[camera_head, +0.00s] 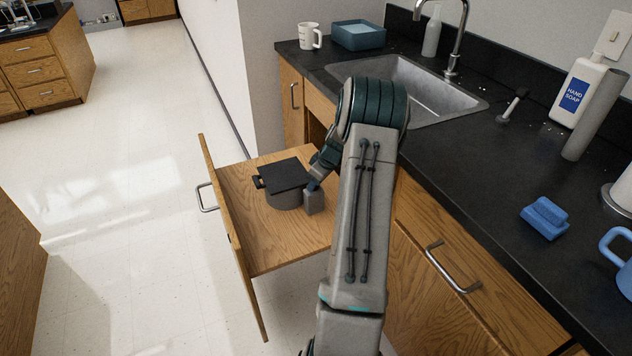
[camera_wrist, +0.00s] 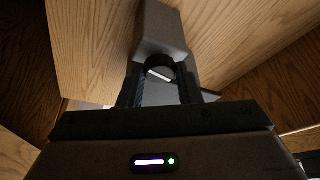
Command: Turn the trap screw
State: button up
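My gripper (camera_wrist: 160,78) shows in the wrist view with its two dark fingers apart. A dark round part (camera_wrist: 158,61) with a pale bar across it lies between or just beyond the fingertips, against a grey block (camera_wrist: 160,28). I cannot tell whether this round part is the trap screw, or whether the fingers touch it. In the head view my arm reaches down over the pulled-out drawer (camera_head: 240,238) below the counter. A grey cylinder with a flat dark top shows there, and I cannot tell whether it is part of my arm. My fingertips are not clear in the head view.
A white mug (camera_head: 310,36) and blue tub (camera_head: 357,35) stand at the back. Open floor lies left of the drawer.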

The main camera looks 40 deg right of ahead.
jog(key=shift+m+b, duration=0.3)
jog(key=shift+a+f+m+h+b, duration=0.1)
jog(key=shift+m+h+b, duration=0.3)
jog(key=shift+m+b, duration=0.1)
jog(key=m+b, duration=0.1)
jog(key=m, duration=0.1)
jog(key=shift+a+m+h, duration=0.15)
jog(key=shift+m+h, duration=0.15)
jog(key=shift+h, duration=0.1)
jog(key=m, duration=0.1)
jog(key=m+h, duration=0.1)
jog(key=m, duration=0.2)
jog(key=shift+w+a+h, duration=0.1)
jog(key=shift+a+h, duration=0.15)
jog(key=shift+h, duration=0.15)
jog(key=m+p, duration=0.1)
jog(key=m, duration=0.1)
jog(key=m+g+h+p, duration=0.1)
jog(key=m, duration=0.1)
jog(key=m+g+p, duration=0.1)
jog(key=m+p, duration=0.1)
jog(key=shift+w+a+r+m+h, duration=0.15)
jog(key=shift+w+r+m+h, duration=0.1)
jog(key=shift+m+h, duration=0.15)
jog(key=shift+f+m+g+h+p, duration=0.15)
jog(key=shift+m+g+p, duration=0.3)
jog(key=shift+m, duration=0.6)
jog(key=shift+m+g+h+p, duration=0.2)
jog(key=shift+m+p, duration=0.4)
jog(key=shift+m, duration=0.45)
